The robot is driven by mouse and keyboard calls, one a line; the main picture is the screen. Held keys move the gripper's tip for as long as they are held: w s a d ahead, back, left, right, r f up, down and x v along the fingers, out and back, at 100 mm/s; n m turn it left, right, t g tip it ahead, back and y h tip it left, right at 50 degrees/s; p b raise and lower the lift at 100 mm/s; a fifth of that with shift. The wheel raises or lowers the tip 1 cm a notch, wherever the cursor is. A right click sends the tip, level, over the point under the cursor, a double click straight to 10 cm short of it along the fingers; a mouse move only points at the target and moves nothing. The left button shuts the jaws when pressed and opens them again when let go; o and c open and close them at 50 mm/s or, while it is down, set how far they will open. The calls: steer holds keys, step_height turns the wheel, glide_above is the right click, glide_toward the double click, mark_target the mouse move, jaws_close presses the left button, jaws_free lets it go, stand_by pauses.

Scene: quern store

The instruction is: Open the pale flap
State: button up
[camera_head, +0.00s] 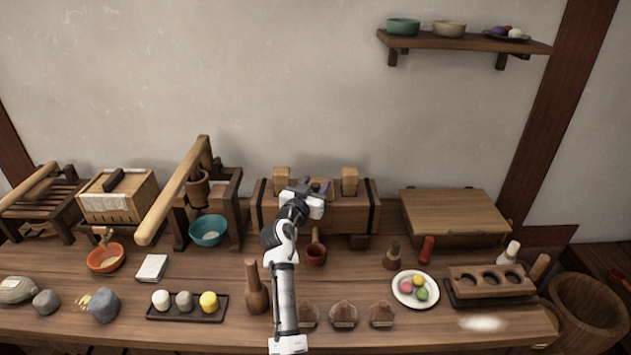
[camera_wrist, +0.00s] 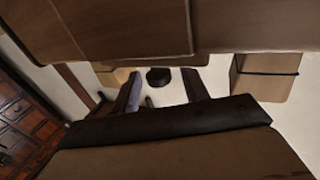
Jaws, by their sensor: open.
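No part is plainly marked as the pale flap. The flap-like panel that shows best is the light wooden slanted board (camera_head: 455,212) on the right of the bench, lying down flat. A light box lid with a dark handle (camera_head: 116,182) is at the left. My gripper (camera_head: 314,186) is open and empty, over the top of the dark-banded wooden trough (camera_head: 345,215), between two pale blocks. In the wrist view my gripper (camera_wrist: 165,90) has its fingers apart, with nothing between them that I can tell is held. Close wooden surfaces fill much of that view.
A long wooden lever (camera_head: 172,195) rises left of my arm. A plate of sweets (camera_head: 415,288) and a block with round holes (camera_head: 490,280) lie at right. A shelf (camera_head: 465,42) hangs above.

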steer(key=shift+w+d, duration=0.1)
steer(key=shift+w, duration=0.2)
jaws_close()
steer(key=shift+r, duration=0.1)
